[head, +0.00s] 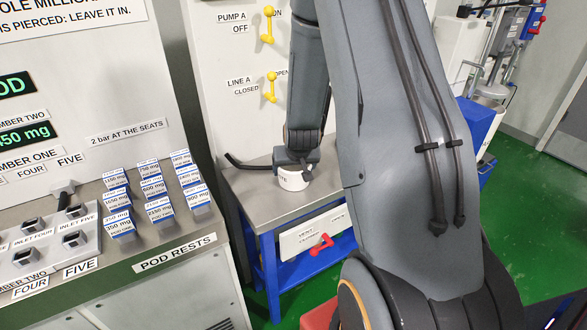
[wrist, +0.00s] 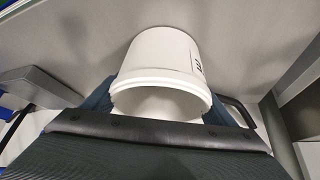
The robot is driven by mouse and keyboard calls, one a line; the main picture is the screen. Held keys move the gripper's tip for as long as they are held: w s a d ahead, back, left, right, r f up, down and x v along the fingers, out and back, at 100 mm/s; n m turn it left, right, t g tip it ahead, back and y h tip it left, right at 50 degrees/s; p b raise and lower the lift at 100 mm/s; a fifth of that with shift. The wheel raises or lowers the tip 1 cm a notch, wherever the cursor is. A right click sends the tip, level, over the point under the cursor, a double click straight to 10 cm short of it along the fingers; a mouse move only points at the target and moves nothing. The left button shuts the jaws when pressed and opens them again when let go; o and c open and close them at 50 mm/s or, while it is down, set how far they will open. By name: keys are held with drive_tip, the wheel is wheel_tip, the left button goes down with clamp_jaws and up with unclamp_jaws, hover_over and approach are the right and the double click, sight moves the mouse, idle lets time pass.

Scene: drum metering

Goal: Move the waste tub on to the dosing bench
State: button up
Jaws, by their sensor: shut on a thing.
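The white waste tub (head: 291,180) is at the steel top of a bench with blue legs (head: 253,188), which I take for the dosing bench. My gripper (head: 297,160) is shut on the tub from above in the head view. In the wrist view the tub (wrist: 165,62) sits between the two fingers of my gripper (wrist: 168,100), with dark print on its right side. The tub looks upright and at or very near the bench top; I cannot tell whether it touches. My fingers hide part of it.
A dark bent handle (head: 248,163) lies at the bench's back left. Pod rests (head: 175,252) with several labelled pods stand on the left counter. A white panel with a red valve handle (head: 321,244) is under the bench top. Green floor (head: 530,215) is open at right.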

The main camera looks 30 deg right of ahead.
drive_tip(key=o, duration=1.1)
drive_tip(key=shift+f, duration=0.1)
drive_tip(key=shift+r, duration=0.25)
drive_tip(key=v, duration=1.1)
drive_tip(key=shift+s+r, duration=0.2)
drive_tip(key=shift+r, duration=0.05)
drive_tip(key=s+a+n+g, duration=0.1)
drive_tip(key=s+a, duration=0.4)
drive_tip(key=s+a+r+n+g+y, duration=0.1)
drive_tip(key=s+a+g, duration=0.1)
drive_tip(key=s+a, duration=0.3)
drive_tip(key=s+a+r+n+g+y, duration=0.1)
drive_tip(key=s+a+n+g, duration=0.1)
drive_tip(key=s+a, duration=0.3)
drive_tip(key=shift+s+a+r, duration=0.1)
drive_tip(key=shift+s+a, duration=0.05)
drive_tip(key=shift+s, duration=0.35)
drive_tip(key=shift+s+a+r, duration=0.1)
drive_tip(key=shift+s+a, duration=0.05)
drive_tip(key=shift+s, duration=0.35)
